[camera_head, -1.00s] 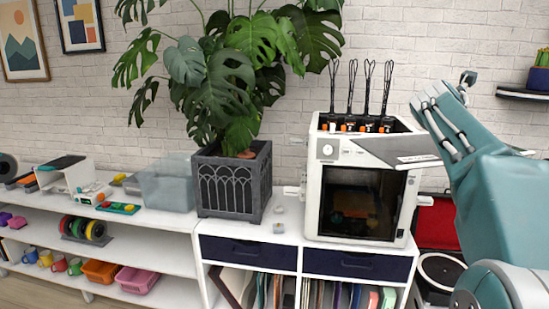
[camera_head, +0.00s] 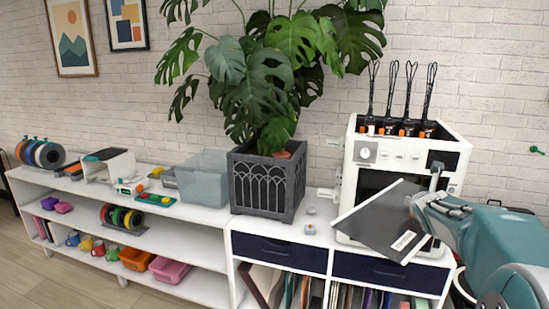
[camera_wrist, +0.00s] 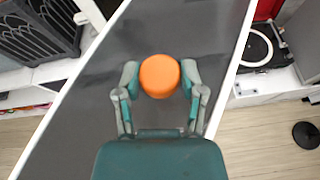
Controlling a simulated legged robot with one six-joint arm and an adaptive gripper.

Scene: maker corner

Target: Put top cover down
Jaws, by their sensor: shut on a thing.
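The top cover (camera_head: 375,222) is a dark grey flat panel with white edges and a small label. It hangs tilted in front of the white 3D printer (camera_head: 452,160), hiding part of its front. In the wrist view the cover (camera_wrist: 105,95) lies beneath my gripper (camera_wrist: 160,85), whose fingers are shut around an orange round knob (camera_wrist: 160,76) on it. In the head view my gripper (camera_head: 425,200) is at the cover's right end. The printer's top is uncovered, with several black and orange parts and looped cables standing there.
The printer stands on a white cabinet (camera_head: 245,225) with dark blue drawers (camera_head: 275,253). A plant in a dark planter (camera_head: 268,185) and a clear bin (camera_head: 203,180) are to its left. The wrist view shows a turntable (camera_wrist: 258,48) at right. Wooden floor (camera_head: 30,278) is open at lower left.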

